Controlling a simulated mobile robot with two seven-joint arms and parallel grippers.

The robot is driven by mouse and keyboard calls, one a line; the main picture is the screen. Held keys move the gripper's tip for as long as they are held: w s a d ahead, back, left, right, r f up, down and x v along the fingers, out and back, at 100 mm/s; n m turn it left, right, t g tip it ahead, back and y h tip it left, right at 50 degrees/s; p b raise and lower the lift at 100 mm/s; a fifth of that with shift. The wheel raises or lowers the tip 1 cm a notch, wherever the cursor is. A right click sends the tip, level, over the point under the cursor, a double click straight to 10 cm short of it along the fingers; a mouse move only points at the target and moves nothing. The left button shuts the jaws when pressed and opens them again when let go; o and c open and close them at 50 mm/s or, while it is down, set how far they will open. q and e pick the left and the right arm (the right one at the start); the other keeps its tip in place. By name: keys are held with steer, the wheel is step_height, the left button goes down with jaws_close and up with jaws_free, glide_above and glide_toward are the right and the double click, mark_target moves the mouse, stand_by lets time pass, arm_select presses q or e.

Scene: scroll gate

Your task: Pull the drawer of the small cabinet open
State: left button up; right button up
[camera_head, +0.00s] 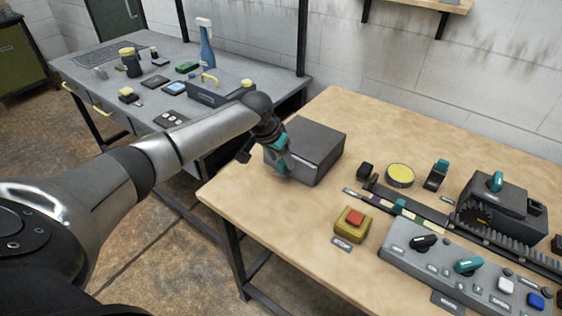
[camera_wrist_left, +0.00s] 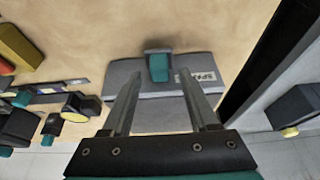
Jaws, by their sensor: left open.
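The small cabinet (camera_head: 318,142) is a dark grey box near the left corner of the wooden table. In the left wrist view, its drawer handle (camera_wrist_left: 159,66) is a teal block on a grey bracket, beside a white label. My left gripper (camera_head: 283,168) is in front of the cabinet's front face and partly covers it. In the left wrist view, the open fingers (camera_wrist_left: 160,80) point at the handle, which shows between their tips; I cannot tell whether they touch it. The drawer looks shut, though the gripper hides part of the front. My right gripper is not in view.
On the wooden table (camera_head: 232,192), right of the cabinet, stand a red button on a yellow box (camera_head: 352,222), a control panel (camera_head: 425,255) and a gear rack (camera_head: 500,238). A grey workbench (camera_head: 110,85) with tools and a spray bottle (camera_head: 206,45) is behind left.

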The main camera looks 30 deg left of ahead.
arm_select(q)
steer(key=shift+w+f, duration=0.15)
steer(key=shift+f, duration=0.1)
steer(key=shift+c, duration=0.2)
jaws_close()
stand_by(1.1)
